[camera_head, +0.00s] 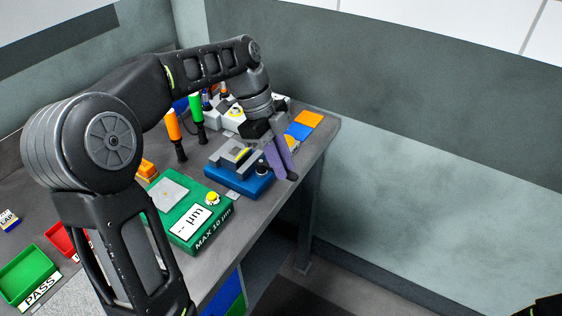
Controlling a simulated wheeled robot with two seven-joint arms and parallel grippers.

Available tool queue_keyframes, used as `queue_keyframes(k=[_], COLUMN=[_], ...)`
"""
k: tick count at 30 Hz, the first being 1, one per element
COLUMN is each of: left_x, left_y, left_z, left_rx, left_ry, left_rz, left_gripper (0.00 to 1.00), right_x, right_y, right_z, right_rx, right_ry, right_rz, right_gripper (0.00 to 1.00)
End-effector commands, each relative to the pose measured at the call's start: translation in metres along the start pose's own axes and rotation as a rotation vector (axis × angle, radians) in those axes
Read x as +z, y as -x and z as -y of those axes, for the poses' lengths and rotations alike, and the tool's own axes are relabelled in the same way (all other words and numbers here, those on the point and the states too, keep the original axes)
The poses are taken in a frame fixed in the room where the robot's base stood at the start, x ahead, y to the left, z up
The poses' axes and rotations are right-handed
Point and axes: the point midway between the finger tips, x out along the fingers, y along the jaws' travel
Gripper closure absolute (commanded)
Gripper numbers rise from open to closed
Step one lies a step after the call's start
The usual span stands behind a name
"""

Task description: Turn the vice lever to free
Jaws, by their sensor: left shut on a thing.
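The vice (238,181) has a blue base and grey jaws, and stands near the right edge of the bench. A yellowish piece (243,153) shows at its jaws. My left gripper (283,165), with purple fingers, reaches down from above at the right side of the vice. It is shut on the vice lever, which the fingers mostly hide, so its exact angle cannot be told. A dark round knob (262,169) shows on the vice beside the fingers. My right gripper is not in view; only a dark piece of my right arm shows at the bottom right corner.
A green gauge box (189,222) with a yellow button stands in front of the vice. Orange (173,126) and green (196,110) handled tools stand behind. Blue and orange pads (308,119) lie at the far corner. A green PASS tray (28,275) is at left. Open floor lies right of the bench.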

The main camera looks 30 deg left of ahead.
Motion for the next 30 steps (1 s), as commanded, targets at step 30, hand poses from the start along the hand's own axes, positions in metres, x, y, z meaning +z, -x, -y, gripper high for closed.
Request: queue_keyframes(k=[30], left_x=[-0.0002], left_y=[0.0016], left_z=[-0.0006], left_rx=[0.005], left_ry=[-0.014], left_rz=[0.001], left_gripper=[0.6], right_x=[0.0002], right_y=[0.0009], right_z=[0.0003], right_rx=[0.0], right_ry=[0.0], right_rz=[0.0], right_gripper=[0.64])
